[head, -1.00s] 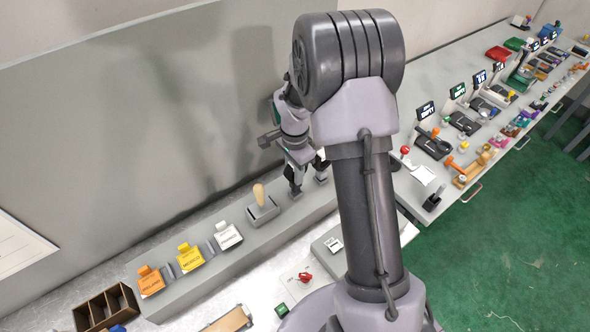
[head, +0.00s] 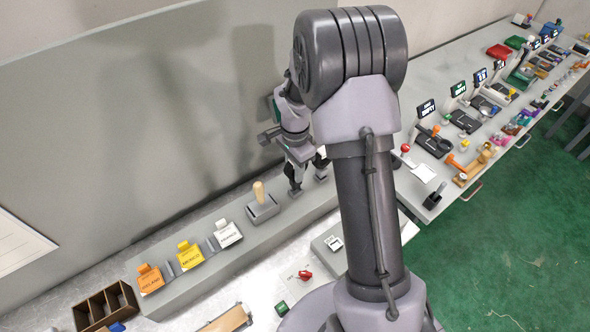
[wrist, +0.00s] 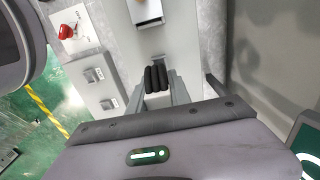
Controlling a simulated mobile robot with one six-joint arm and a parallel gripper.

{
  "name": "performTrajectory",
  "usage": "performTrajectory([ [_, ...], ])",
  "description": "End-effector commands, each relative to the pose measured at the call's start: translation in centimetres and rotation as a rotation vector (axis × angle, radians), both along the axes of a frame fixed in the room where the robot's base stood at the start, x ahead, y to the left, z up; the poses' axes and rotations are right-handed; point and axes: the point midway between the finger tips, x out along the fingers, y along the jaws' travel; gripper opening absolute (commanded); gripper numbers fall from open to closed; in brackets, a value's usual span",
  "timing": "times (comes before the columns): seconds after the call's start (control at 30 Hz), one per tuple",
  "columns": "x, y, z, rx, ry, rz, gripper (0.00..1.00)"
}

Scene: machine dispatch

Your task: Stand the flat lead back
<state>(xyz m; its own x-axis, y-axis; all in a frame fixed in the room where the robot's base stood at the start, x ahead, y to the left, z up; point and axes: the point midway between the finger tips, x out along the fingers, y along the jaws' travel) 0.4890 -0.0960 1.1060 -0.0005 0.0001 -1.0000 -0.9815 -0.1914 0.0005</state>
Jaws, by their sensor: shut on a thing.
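My gripper (head: 308,186) is low over the far part of the grey ledge, right of the wooden handle. In the wrist view a black ribbed piece (wrist: 157,78) sits between the grey jaws, which are shut on it. I cannot tell whether this is the lead; no other flat lead can be made out. Orange (head: 150,279), yellow (head: 190,256) and white (head: 228,234) labelled cards stand tilted in a row on the ledge.
A grey block with a wooden handle (head: 258,190) stands between the cards and my gripper. A wall rises behind the ledge. A brown divided box (head: 106,306) is at lower left. A red knob (head: 305,275) is in front. A bench (head: 468,165) with several devices runs right.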

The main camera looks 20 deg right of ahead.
Motion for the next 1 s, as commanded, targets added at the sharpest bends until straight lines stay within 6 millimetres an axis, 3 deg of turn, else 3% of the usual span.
performTrajectory([
  [0.47,0.0,0.0,-0.2,0.000,-0.001,0.000,0.00],
  [1.0,0.0,0.0,-2.1,0.000,-0.001,0.000,0.00],
])
